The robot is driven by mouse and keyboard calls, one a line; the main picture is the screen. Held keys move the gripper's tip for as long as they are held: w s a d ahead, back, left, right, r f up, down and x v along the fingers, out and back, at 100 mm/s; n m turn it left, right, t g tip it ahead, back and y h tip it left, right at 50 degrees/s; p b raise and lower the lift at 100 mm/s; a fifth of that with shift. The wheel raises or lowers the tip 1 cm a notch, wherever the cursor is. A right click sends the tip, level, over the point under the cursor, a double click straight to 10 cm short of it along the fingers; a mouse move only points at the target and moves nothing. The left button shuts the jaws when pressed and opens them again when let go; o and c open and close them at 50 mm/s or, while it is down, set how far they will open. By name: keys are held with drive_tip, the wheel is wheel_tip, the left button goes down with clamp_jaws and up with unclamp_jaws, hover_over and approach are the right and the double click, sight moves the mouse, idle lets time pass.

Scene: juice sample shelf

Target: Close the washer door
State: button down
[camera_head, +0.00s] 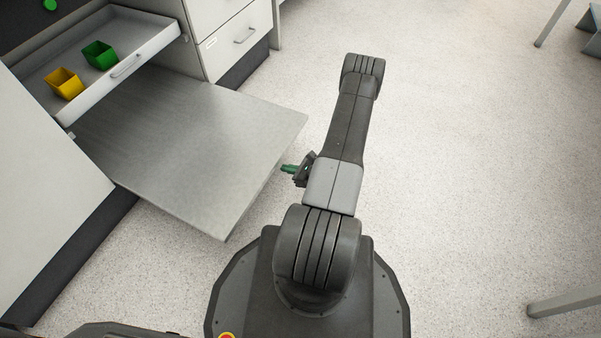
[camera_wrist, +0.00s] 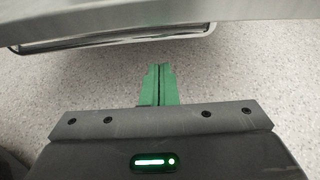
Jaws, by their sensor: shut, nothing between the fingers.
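The washer door (camera_head: 195,150) is a flat grey metal panel. It is folded down and lies open, sticking out from the cabinet front over the floor. My gripper (camera_head: 287,168) has green fingers and is beside the door's outer right edge in the head view. The wrist view shows the fingers of my gripper (camera_wrist: 159,72) shut and empty over the floor. The edge of the door (camera_wrist: 230,14) and a bar handle (camera_wrist: 120,41) run across the top of that view. A strip of floor shows between the fingertips and the handle, so they look apart.
Above the door, a pulled-out white rack (camera_head: 135,62) holds a yellow cup (camera_head: 65,84) and a green cup (camera_head: 99,55). White drawers (camera_head: 232,35) stand behind. A table leg (camera_head: 565,303) stands at lower right.

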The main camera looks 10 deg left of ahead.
drive_tip(key=shift+w+a+r, duration=0.1)
drive_tip(key=shift+a+r, duration=0.05)
drive_tip(key=shift+r, duration=0.8)
drive_tip(key=shift+a+r, duration=0.15)
drive_tip(key=shift+r, duration=0.8)
